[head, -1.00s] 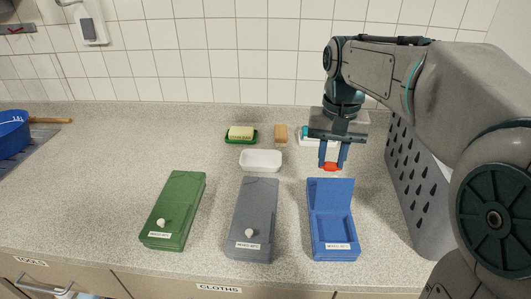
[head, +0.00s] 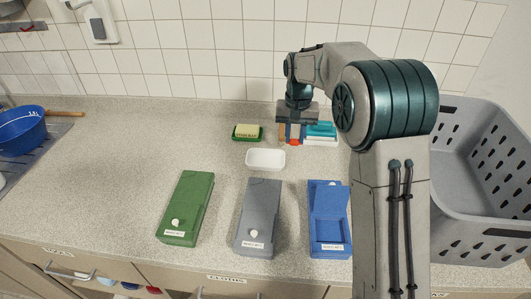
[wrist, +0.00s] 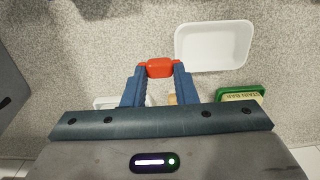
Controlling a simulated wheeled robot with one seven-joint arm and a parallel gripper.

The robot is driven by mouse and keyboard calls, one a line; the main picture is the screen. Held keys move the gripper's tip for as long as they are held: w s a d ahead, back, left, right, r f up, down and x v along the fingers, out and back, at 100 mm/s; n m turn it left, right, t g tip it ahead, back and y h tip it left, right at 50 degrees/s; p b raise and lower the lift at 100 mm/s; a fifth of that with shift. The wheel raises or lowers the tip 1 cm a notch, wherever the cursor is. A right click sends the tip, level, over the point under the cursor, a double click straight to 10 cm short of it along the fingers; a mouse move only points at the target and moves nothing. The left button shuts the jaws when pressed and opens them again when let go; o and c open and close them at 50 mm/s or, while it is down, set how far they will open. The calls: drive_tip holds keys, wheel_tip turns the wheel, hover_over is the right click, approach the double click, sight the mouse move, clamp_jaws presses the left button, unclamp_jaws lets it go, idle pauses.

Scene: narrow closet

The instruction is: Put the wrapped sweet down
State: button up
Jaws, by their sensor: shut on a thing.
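The wrapped sweet, a small red piece (wrist: 160,68), is held between the blue fingertips of my gripper (wrist: 158,70). In the head view the red sweet (head: 294,142) shows just under my gripper (head: 294,138), behind and to the right of the white tray. The white tray (head: 266,159) is empty; in the wrist view it (wrist: 213,46) lies just beside the sweet, with the sweet outside its rim. My gripper is shut on the sweet above the counter; the exact height is hard to tell.
A green box (head: 186,207) and a grey box (head: 258,217) are closed; a blue box (head: 329,220) stands with its lid open. A green soap dish (head: 247,132) and a teal-and-white item (head: 321,131) are at the back. A grey basket (head: 480,180) stands right.

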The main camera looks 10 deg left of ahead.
drive_tip(key=p, duration=0.2)
hover_over(265, 160)
wheel_tip(265, 160, down, 5)
drive_tip(key=shift+d+f, duration=0.1)
drive_tip(key=shift+d, duration=0.05)
drive_tip(key=shift+s+f+p, duration=0.1)
drive_tip(key=shift+f+p, duration=0.3)
drive_tip(key=shift+f, duration=1.55)
drive_tip(key=shift+f, duration=0.15)
drive_tip(key=o, duration=0.9)
